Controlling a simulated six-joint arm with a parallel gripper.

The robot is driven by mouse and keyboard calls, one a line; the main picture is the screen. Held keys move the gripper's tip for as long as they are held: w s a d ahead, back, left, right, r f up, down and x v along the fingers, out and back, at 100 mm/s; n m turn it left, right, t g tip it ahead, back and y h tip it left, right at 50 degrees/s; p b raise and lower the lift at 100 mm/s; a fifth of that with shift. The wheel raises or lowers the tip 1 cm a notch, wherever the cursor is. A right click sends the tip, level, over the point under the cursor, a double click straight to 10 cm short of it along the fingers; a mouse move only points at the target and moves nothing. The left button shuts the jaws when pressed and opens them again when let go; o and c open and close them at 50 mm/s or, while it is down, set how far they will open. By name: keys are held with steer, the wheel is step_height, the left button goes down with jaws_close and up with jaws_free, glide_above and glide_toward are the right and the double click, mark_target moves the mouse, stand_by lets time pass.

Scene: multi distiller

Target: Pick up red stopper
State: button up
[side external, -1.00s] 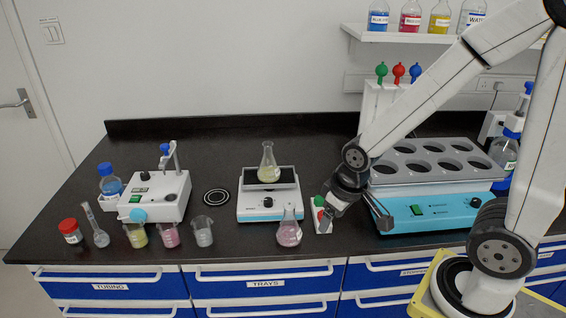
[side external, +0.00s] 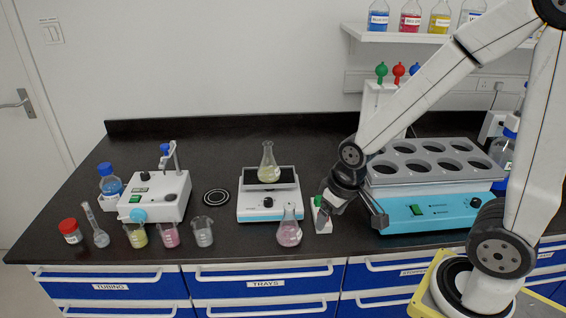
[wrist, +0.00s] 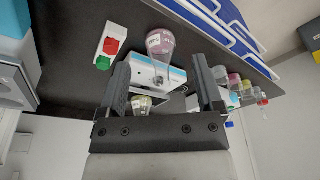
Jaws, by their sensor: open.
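The red stopper (wrist: 111,46) sits on a small white holder (wrist: 116,30) in the wrist view, beside a green stopper (wrist: 103,62). In the side view the green stopper (side external: 317,201) shows at the holder (side external: 323,228), while my gripper (side external: 324,208) is low over it and hides most of the red one. In the wrist view my gripper (wrist: 160,62) is open and empty. The red stopper lies outside the jaws, beyond the left finger. Its exact gap to the finger is unclear.
A flask of pink liquid (side external: 289,232) stands just left of the holder. A balance (side external: 268,207) bearing another flask (side external: 268,164) is behind. A blue and grey rack unit (side external: 428,210) stands close on the right. Several beakers (side external: 170,235) are at far left.

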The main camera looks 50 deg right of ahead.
steer(key=w+d+f+m+g, duration=0.1)
steer(key=w+d+m, duration=0.2)
steer(key=d+m, duration=0.1)
steer(key=w+d+f+m, duration=0.2)
steer(key=w+d+m, duration=0.1)
steer(key=m, duration=0.1)
steer(key=w+d+f+m+g, duration=0.1)
steer(key=w+d+f+m, duration=0.1)
steer(key=w+d+m, duration=0.1)
steer(key=shift+d+m+g, duration=0.3)
steer(key=shift+d+m, duration=0.5)
steer(key=shift+m, duration=0.2)
steer(key=shift+f, duration=0.15)
steer(key=shift+f, duration=1.2)
steer(key=shift+f, duration=0.15)
steer(key=shift+s+a+f, duration=0.1)
steer(key=shift+a+f, duration=0.05)
steer(key=shift+f, duration=2.3)
steer(key=shift+c, duration=0.2)
jaws_close()
